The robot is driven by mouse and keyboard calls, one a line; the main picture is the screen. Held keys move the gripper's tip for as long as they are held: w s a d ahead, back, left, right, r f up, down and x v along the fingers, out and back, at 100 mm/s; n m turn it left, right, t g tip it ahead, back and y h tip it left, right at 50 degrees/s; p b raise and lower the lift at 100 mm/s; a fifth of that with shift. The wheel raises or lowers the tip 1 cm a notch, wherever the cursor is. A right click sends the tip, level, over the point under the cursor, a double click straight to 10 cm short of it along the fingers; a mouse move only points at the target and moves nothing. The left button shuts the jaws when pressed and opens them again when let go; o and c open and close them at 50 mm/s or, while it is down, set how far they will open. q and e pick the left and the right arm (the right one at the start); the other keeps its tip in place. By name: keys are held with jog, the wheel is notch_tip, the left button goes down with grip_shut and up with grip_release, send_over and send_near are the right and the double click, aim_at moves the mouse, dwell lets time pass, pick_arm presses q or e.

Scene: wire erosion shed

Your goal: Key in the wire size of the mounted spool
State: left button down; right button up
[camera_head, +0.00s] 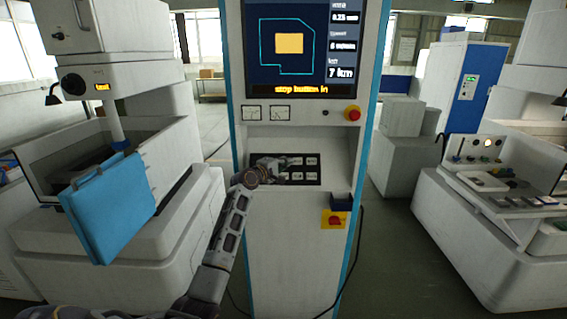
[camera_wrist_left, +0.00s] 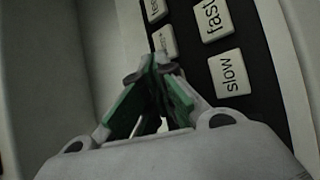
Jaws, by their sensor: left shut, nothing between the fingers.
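The control cabinet (camera_head: 290,225) stands in the middle of the head view. Its screen (camera_head: 290,45) shows a blue outline around a yellow block, value boxes at right, and an amber banner reading "stop button in". Below, a recess holds a black key panel (camera_head: 315,181) with white keys. My left gripper (camera_head: 284,162) is shut and empty, in front of this panel and hiding its left part. In the left wrist view its fingertips (camera_wrist_left: 156,66) are by the panel's keys, including a "fast" key (camera_wrist_left: 212,18) and a "slow" key (camera_wrist_left: 229,73). Contact cannot be told. No spool is recognisable.
A machine with a blue folder (camera_head: 108,208) stands at left, another console (camera_head: 490,165) at right.

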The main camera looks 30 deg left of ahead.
pick_arm(q)
jog(key=shift+w+a+f, duration=0.1)
dwell(0.6)
jog(key=shift+s+d+r+p, duration=0.3)
jog(key=shift+s+r+p, duration=0.15)
jog(key=shift+p, duration=0.3)
jog(key=shift+s+r, duration=0.1)
jog(key=shift+d, duration=0.1)
jog(key=s+d+r+p, duration=0.1)
jog(key=p, duration=0.1)
jog(key=s+d+r+p, duration=0.1)
jog(key=s+r+p, duration=0.1)
jog(key=p, duration=0.1)
jog(key=shift+s+p, duration=0.25)
jog(key=shift+p, duration=0.05)
dwell(0.5)
